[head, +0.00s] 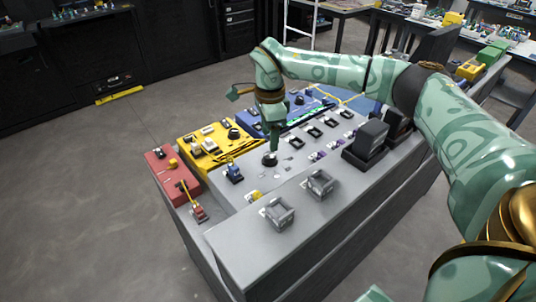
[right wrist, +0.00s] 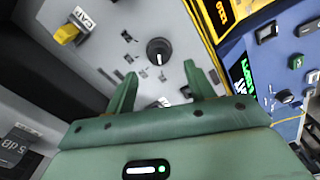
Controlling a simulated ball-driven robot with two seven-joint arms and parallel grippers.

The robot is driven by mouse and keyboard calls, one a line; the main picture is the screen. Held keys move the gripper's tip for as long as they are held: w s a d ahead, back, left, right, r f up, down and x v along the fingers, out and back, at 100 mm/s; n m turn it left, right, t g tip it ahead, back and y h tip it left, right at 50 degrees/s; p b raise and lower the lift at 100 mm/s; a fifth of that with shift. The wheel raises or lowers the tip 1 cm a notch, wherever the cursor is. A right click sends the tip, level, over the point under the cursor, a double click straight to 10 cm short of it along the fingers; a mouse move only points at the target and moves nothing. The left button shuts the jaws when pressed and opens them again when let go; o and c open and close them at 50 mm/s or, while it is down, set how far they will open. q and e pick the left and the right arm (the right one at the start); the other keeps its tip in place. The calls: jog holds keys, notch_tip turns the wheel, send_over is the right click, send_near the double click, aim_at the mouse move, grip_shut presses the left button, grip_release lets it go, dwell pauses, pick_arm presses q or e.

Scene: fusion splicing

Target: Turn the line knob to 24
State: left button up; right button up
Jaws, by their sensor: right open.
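The black round knob (right wrist: 158,50) with a white pointer mark stands on the grey panel in the right wrist view. Small printed marks surround it, too small to read. In the head view the knob (head: 270,159) sits just under my right gripper (head: 273,146), on the grey console. In the right wrist view my right gripper (right wrist: 161,83) is open and empty. Its two green fingers are spread, and the knob appears between and beyond their tips. Contact with the knob does not show. My left gripper is not in view.
The head view shows a yellow panel (head: 208,143), a red panel (head: 163,178), grey brackets (head: 278,213) and black boxes (head: 371,138).

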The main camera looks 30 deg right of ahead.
aim_at(270, 155)
notch_tip(270, 155, down, 6)
jog(key=shift+f+b, duration=0.15)
jog(key=shift+b, duration=0.55)
jog(key=shift+s, duration=0.1)
jog(key=c, duration=1)
